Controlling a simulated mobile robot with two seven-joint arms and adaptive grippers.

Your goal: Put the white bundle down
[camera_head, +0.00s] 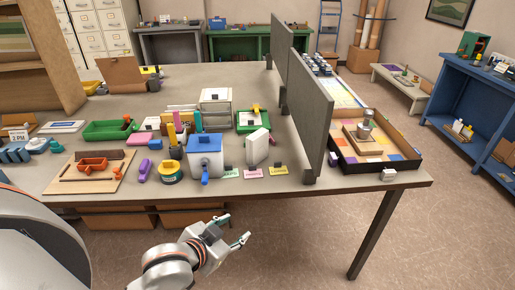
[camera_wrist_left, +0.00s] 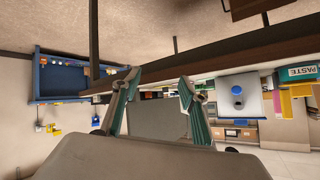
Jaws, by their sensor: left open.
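A white upright block (camera_head: 257,147), which looks like the white bundle, stands on the grey table (camera_head: 330,200) near its front edge, just right of the white box with a blue lid. My left gripper (camera_head: 234,229) is in front of the table, below the block in the head view and apart from it. Its two fingers are spread and nothing is between them. In the left wrist view the open fingers (camera_wrist_left: 159,77) show with no object held, and the white block cannot be made out. My right gripper is not in view.
The blue-lidded box (camera_head: 205,157) stands close left of the block. Label cards (camera_head: 253,173) lie along the front edge. A grey upright partition (camera_head: 309,110) stands to the right, with a shallow box (camera_head: 375,145) beyond it. A wooden tray (camera_head: 88,171) is at left.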

